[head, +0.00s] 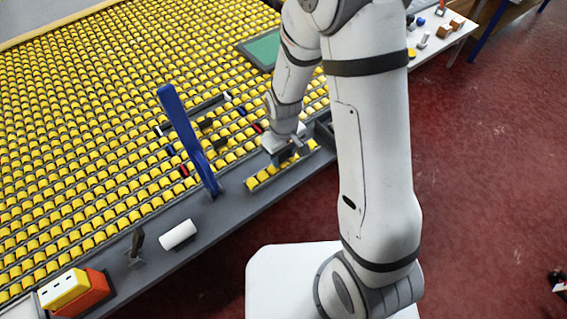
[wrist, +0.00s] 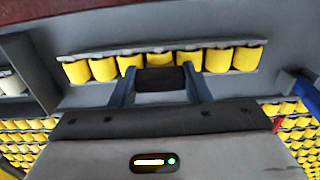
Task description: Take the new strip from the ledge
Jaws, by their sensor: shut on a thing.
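The new strip (head: 263,180) is a short grey bar with a row of several yellow rollers. It is at the grey ledge (head: 222,208) along the front edge of the roller bed, just right of the blue post. In the wrist view the strip (wrist: 105,67) runs across the upper middle. My gripper (head: 284,153) is over the strip's middle. In the wrist view my gripper (wrist: 160,82) has its two fingers either side of a dark block at the strip's middle, shut on it. Whether the strip touches the ledge or is just clear of it I cannot tell.
A tall blue post (head: 186,135) stands left of my gripper. A white cylinder (head: 178,235), a small dark upright piece (head: 136,243) and an orange and yellow box (head: 82,292) are farther left on the ledge. The yellow roller bed (head: 100,110) lies behind. Red floor is open at right.

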